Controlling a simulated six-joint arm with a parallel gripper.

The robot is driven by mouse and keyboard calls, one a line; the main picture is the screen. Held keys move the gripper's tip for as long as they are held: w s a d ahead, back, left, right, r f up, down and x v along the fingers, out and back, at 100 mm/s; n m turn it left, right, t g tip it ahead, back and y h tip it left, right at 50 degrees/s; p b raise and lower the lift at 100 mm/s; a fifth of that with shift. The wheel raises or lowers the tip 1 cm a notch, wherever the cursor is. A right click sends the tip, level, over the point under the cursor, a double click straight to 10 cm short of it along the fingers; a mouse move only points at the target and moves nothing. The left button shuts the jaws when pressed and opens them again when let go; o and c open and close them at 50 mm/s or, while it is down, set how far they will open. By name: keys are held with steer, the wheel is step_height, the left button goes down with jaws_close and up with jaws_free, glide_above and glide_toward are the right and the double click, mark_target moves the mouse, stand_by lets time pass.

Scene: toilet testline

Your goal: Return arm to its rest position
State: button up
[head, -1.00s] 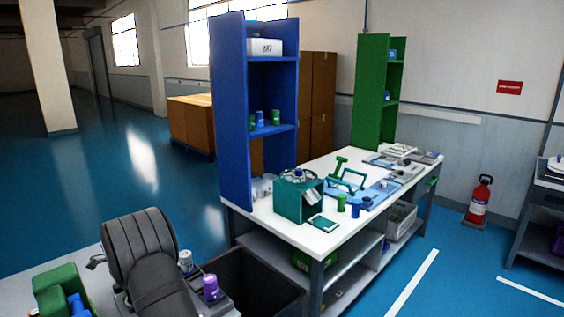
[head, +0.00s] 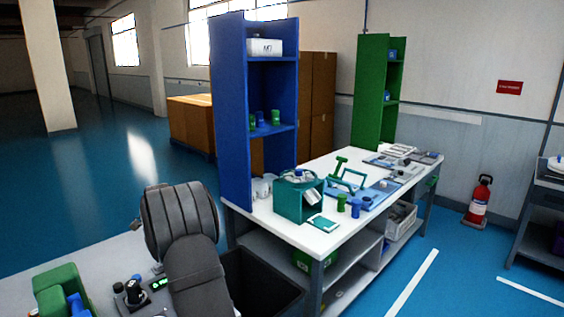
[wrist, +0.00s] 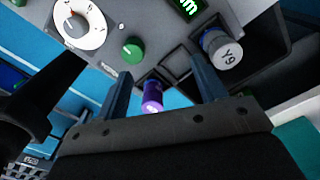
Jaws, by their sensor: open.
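In the wrist view my gripper (wrist: 160,68) is open, its two dark blue fingers wide apart. A purple cylinder (wrist: 152,97) shows in the gap between them, apart from both fingers; I cannot tell how far beyond them it is. A grey-white cylinder marked Y9 (wrist: 222,48) is near the right fingertip on a grey panel (wrist: 165,30). In the head view my dark grey arm stands at the lower left, in front of part of the panel, and the fingers are hidden there.
The panel has a white dial (wrist: 82,22), a green knob (wrist: 132,50) and a green display (wrist: 188,6). A green bin with blue parts (head: 60,290) is at the lower left. A white workbench (head: 285,228) and blue shelf (head: 232,110) stand right of my arm. Blue floor is open behind.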

steer(key=w+d+r+m, duration=0.2)
steer(key=d+m, duration=0.3)
steer(key=d, duration=1.2)
steer(key=shift+w, duration=0.35)
steer(key=shift+d+r, duration=0.1)
steer(key=shift+r, duration=0.05)
steer(key=o, duration=0.7)
steer(key=shift+o, duration=0.5)
steer(key=shift+s+a, duration=0.15)
steer(key=shift+a, duration=0.1)
steer(key=s+a+r+n+t+h, duration=0.1)
steer(key=s+a+r+n+t, duration=0.15)
steer(key=s+a+n, duration=0.9)
steer(key=s+a+r+n+t, duration=0.25)
steer(key=a+n, duration=0.25)
steer(key=n, duration=1.3)
steer(key=s+x, duration=0.1)
steer(key=x, duration=0.8)
steer(key=shift+w+d+f+g, duration=0.2)
steer(key=shift+f+g, duration=0.1)
steer(key=shift+f, duration=0.25)
